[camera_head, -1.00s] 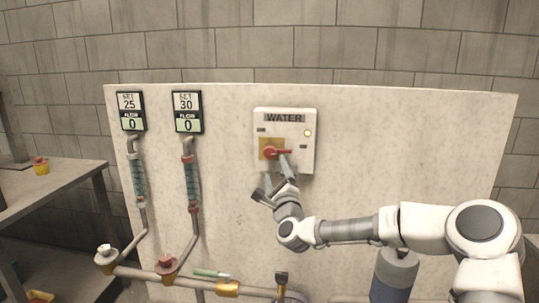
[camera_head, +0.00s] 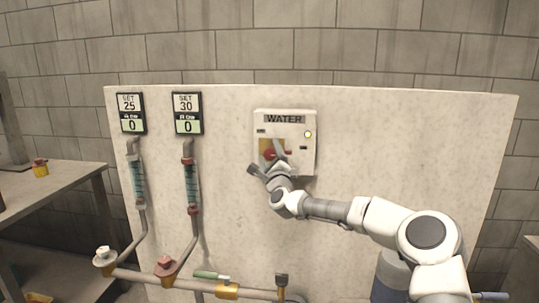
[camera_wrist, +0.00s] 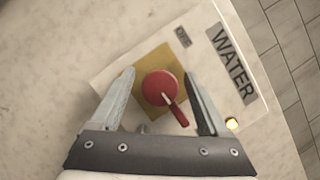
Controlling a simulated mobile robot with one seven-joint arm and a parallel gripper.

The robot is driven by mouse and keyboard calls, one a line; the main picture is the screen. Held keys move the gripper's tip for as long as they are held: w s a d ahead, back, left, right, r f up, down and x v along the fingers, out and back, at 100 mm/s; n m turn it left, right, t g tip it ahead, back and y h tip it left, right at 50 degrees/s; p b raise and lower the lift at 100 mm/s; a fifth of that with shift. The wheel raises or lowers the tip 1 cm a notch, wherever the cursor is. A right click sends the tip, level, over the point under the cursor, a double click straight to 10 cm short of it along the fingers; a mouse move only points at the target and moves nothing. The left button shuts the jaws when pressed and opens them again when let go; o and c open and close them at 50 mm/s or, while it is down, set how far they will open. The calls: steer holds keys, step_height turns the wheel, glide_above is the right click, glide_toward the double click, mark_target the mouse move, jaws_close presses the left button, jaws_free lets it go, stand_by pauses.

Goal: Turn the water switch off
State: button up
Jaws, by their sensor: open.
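The water switch box (camera_head: 299,130) is a white panel labelled WATER, mounted on the pale board. Its red knob (camera_head: 270,155) sits on a yellow plate and is partly hidden by my gripper in the head view. In the wrist view the red knob (camera_wrist: 161,88) is fully visible, its handle pointing toward the lower right. My gripper (camera_wrist: 158,88) is open, with one finger on each side of the knob; the right finger is close to the handle, and I cannot tell whether they touch.
Two flow meters (camera_head: 188,113) reading 0 hang left of the box. Below them run pipes with a green-handled valve (camera_head: 212,275). A metal table (camera_head: 62,178) stands at the far left. The board right of the box is clear.

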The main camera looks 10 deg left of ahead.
jaws_close()
stand_by(0.4)
steer(key=shift+n, duration=0.4)
steer(key=n+g+p, duration=0.1)
steer(key=n, duration=0.1)
steer(key=n+g, duration=0.1)
steer(key=n, duration=0.2)
steer(key=shift+r+y+p, duration=0.15)
steer(key=shift+y+p, duration=0.15)
steer(key=shift+p, duration=0.1)
steer(key=n+g+p, duration=0.1)
steer(key=n+p, duration=0.2)
steer(key=n, duration=0.1)
steer(key=shift+g, duration=0.4)
steer(key=n+h+p, duration=0.1)
steer(key=n+p, duration=0.1)
steer(key=p, duration=0.1)
steer(key=n+g+h+p, duration=0.1)
steer(key=n+p, duration=0.2)
steer(key=p, duration=0.1)
steer(key=shift+g, duration=0.3)
steer(key=n+h+p, duration=0.1)
steer(key=p, duration=0.2)
steer(key=shift+n, duration=0.3)
steer(key=shift+d+f, duration=0.1)
steer(key=shift+f, duration=0.15)
